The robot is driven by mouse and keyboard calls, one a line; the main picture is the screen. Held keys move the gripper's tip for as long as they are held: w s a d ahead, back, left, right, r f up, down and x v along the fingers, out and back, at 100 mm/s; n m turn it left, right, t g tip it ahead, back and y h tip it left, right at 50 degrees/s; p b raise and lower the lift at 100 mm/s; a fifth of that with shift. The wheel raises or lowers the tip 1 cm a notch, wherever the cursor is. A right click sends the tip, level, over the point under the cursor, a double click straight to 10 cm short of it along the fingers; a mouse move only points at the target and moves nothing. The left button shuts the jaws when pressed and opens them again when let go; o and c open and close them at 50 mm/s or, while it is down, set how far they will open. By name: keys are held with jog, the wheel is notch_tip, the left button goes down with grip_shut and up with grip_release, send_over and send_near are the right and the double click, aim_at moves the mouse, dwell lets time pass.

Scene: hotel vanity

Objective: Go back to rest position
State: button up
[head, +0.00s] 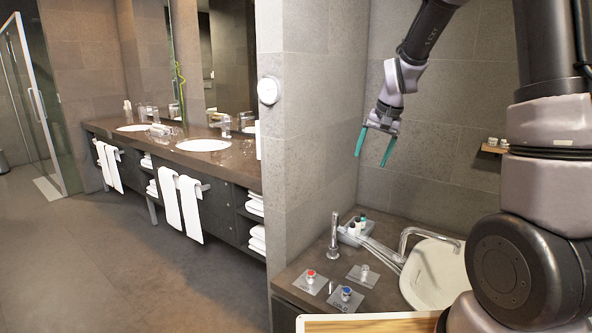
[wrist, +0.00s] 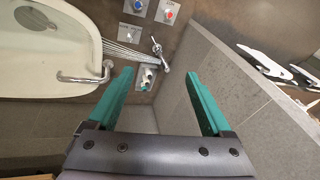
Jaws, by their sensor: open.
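My gripper (head: 375,143) is open and empty, raised in the air in front of the tiled wall in the head view. Its two teal fingers point down and stand apart. In the wrist view my gripper (wrist: 165,85) shows both teal fingers spread, with nothing between them touching.
A small wooden shelf (head: 492,149) is on the wall at right. Air around my gripper is clear.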

jog(key=s+d+r+t, duration=0.1)
jog(key=s+r, duration=0.7)
jog(key=s, duration=0.5)
jog(key=s+d+r+t, duration=0.2)
jog(key=s+r, duration=0.6)
jog(key=s, duration=0.4)
jog(key=shift+s+n+t, duration=0.3)
jog(key=shift+s, duration=0.05)
jog(key=shift+d, duration=0.1)
